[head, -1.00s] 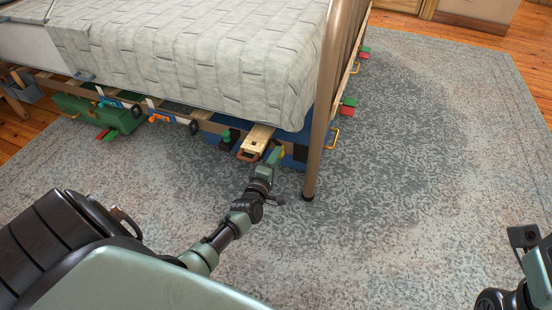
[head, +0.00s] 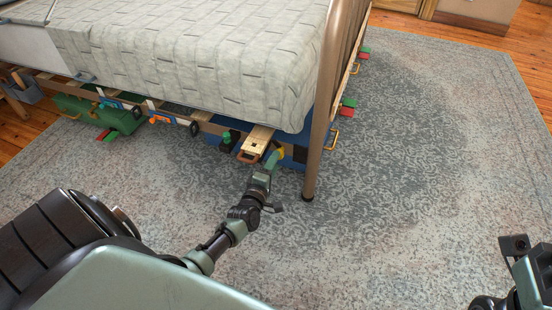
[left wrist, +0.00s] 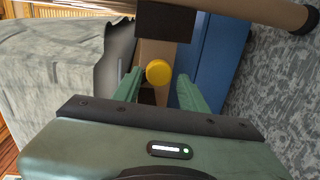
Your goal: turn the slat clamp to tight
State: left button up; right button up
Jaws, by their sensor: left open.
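A round yellow knob (left wrist: 158,73), seemingly the slat clamp's, shows in the left wrist view on a wooden slat end (left wrist: 155,55). My open left gripper (left wrist: 160,92) has one green finger on each side of it, with gaps visible. I cannot tell whether the fingertips reach past the knob. In the head view the yellow part (head: 281,153) is at the bed's low edge near the corner post, just beyond my left gripper (head: 270,164). The clamp's turn position cannot be read. Part of my right arm shows at the right edge; its jaws are not clear.
The mattress (head: 190,55) overhangs the work spot. A metal bed post (head: 318,130) stands just right of it. A pale wooden piece with a brown handle (head: 255,142) sticks out to the left. A green box (head: 95,115) lies farther left. The rug (head: 400,180) is clear.

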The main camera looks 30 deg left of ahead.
pick_arm(q)
jog(key=p+v, duration=0.1)
jog(key=v, duration=0.4)
jog(key=shift+s+d+r+p, duration=0.1)
jog(key=shift+s+d+p, duration=0.05)
jog(key=shift+s+p, duration=0.25)
